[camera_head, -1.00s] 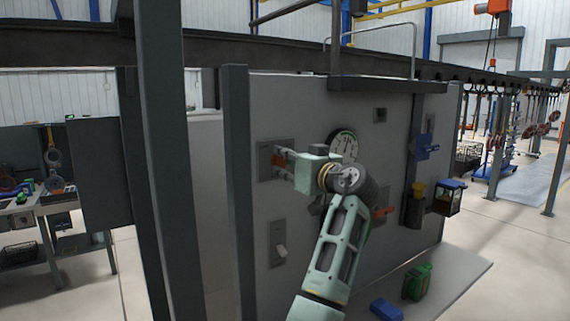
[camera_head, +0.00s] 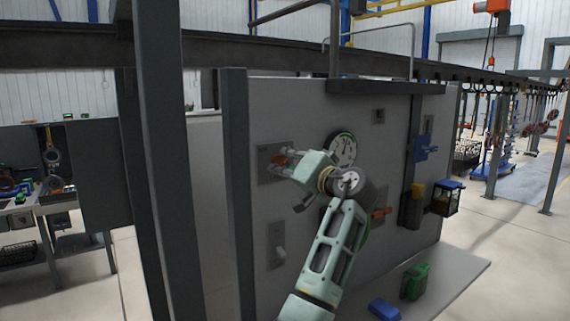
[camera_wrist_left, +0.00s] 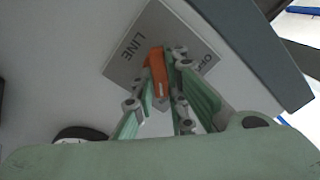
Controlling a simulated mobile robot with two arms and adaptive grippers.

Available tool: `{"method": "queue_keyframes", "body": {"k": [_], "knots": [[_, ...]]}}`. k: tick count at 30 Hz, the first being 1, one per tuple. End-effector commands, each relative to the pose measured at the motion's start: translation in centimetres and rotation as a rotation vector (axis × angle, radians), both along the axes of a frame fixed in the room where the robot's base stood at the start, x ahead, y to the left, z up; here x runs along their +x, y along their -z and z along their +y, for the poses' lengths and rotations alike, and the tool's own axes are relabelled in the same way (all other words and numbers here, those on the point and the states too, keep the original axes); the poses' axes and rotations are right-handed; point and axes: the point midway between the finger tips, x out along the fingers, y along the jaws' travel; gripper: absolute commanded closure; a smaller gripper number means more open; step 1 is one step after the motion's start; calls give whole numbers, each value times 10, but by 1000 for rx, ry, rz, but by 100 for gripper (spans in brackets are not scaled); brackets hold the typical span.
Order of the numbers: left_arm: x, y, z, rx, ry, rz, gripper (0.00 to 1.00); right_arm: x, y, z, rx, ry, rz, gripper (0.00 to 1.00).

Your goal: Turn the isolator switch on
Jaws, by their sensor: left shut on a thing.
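The isolator switch has a grey plate (camera_head: 266,176) on the upper left of the panel and an orange handle (camera_head: 279,159). In the left wrist view the handle (camera_wrist_left: 157,64) sits between the fingertips, and the plate (camera_wrist_left: 125,65) reads "LINE" with a second, partly hidden word. My left gripper (camera_head: 287,161) is shut on the handle and tilted, reaching up and left to the plate. The fingers hide part of the handle. My right gripper is not in view.
A round gauge (camera_head: 342,149) is right of the gripper, close to my wrist. Grey posts (camera_head: 238,190) stand at the left. A blue item (camera_head: 384,309) and a green item (camera_head: 415,281) lie on the ledge.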

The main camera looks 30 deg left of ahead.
Motion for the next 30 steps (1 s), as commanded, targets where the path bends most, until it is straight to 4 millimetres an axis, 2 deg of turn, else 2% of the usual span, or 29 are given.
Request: {"method": "queue_keyframes", "body": {"k": [17,18,23,30], "knots": [[1,-2,-1,16,4,26,100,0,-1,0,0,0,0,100],[1,-2,-1,16,4,26,84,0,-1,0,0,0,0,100],[0,-1,-1,14,2,25,70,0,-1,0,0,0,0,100],[0,0,0,12,1,25,69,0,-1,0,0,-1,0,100]]}}
